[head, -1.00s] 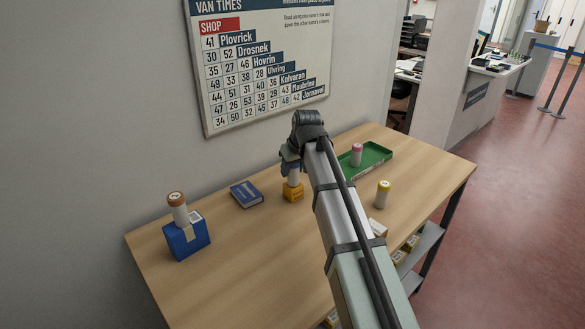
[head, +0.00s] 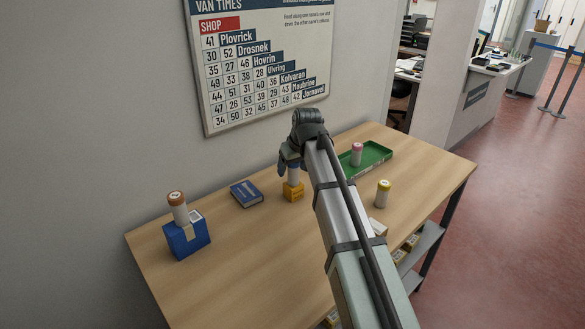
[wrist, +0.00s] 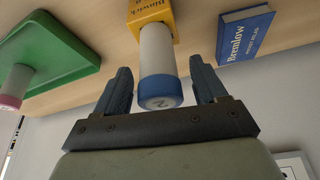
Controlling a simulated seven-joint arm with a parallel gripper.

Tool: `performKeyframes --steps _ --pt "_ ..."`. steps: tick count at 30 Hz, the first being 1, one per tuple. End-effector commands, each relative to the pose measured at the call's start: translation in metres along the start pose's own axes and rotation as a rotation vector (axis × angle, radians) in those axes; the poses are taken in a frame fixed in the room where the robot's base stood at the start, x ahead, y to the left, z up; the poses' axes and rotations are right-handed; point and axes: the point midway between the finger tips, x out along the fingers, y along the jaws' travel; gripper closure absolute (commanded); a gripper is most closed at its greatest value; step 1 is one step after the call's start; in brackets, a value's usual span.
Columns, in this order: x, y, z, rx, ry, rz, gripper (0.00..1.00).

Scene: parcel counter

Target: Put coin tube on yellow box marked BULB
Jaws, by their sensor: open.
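A white coin tube with a blue cap (wrist: 158,80) stands on a small yellow box (wrist: 152,17); the box's lettering is only partly readable. In the head view the tube (head: 293,177) stands upright on the yellow box (head: 292,192), its top hidden by my gripper (head: 290,164). My gripper (wrist: 160,68) is open, with one finger on each side of the tube. In the wrist view there is a gap between each finger and the tube.
A blue box (head: 187,240) at left bears a brown-capped tube (head: 178,210). A blue book (head: 246,194) lies left of the yellow box. A green tray (head: 376,158) at right holds a pink-capped tube (head: 357,157). A yellow-capped tube (head: 382,197) stands near the table's right edge.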

Motion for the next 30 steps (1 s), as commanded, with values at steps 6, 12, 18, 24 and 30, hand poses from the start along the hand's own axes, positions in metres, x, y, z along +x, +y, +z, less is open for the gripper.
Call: performKeyframes --steps 6,12,18,24,30 --pt "-0.030 0.000 0.000 0.000 0.002 0.001 0.29" --pt "-0.064 0.000 0.000 0.000 0.003 0.001 0.29" --pt "-0.093 0.000 0.000 0.000 0.002 0.001 0.29" --pt "-0.111 0.000 0.000 0.000 0.001 0.000 0.29" --pt "-0.117 0.000 0.000 0.000 0.000 0.000 0.29"
